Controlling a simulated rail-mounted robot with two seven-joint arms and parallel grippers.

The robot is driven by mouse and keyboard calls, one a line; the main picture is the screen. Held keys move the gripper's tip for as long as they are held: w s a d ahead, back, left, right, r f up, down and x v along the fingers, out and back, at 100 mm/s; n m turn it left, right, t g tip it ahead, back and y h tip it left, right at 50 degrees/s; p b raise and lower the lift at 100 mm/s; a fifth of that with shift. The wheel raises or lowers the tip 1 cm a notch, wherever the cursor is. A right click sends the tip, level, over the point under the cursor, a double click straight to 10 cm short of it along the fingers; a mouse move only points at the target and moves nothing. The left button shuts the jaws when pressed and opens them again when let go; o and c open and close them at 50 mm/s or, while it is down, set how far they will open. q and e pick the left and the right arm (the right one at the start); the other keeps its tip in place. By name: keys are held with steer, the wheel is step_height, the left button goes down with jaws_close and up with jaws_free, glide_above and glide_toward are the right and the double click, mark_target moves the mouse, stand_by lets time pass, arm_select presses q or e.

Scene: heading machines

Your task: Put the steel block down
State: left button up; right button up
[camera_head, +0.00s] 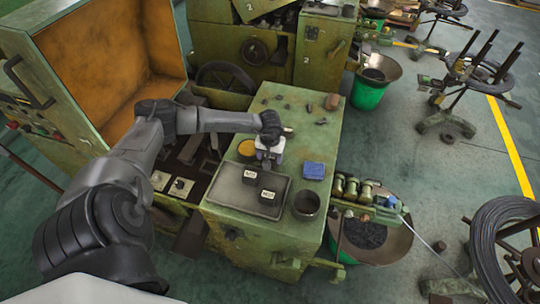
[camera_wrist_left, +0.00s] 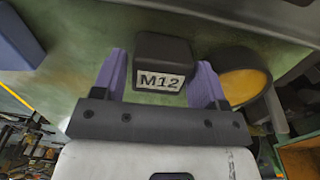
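My left gripper (camera_head: 268,160) is over the green machine top, just behind the dark tray (camera_head: 226,189). The head view barely shows this block under the gripper. I cannot tell whether its underside touches the green surface. Two other dark labelled blocks, one further back (camera_head: 250,177) and one nearer (camera_head: 268,197), stand in the tray. My right gripper is not in view.
A round yellow-topped container (camera_head: 246,148) stands close left of the gripper. A blue box (camera_head: 314,170) lies to the right, and a dark cup (camera_head: 306,205) stands right of the tray. Small parts (camera_head: 290,106) lie further back. Bare green surface shows between gripper and blue box.

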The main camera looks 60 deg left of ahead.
arm_select(q)
steer(key=shift+o, duration=1)
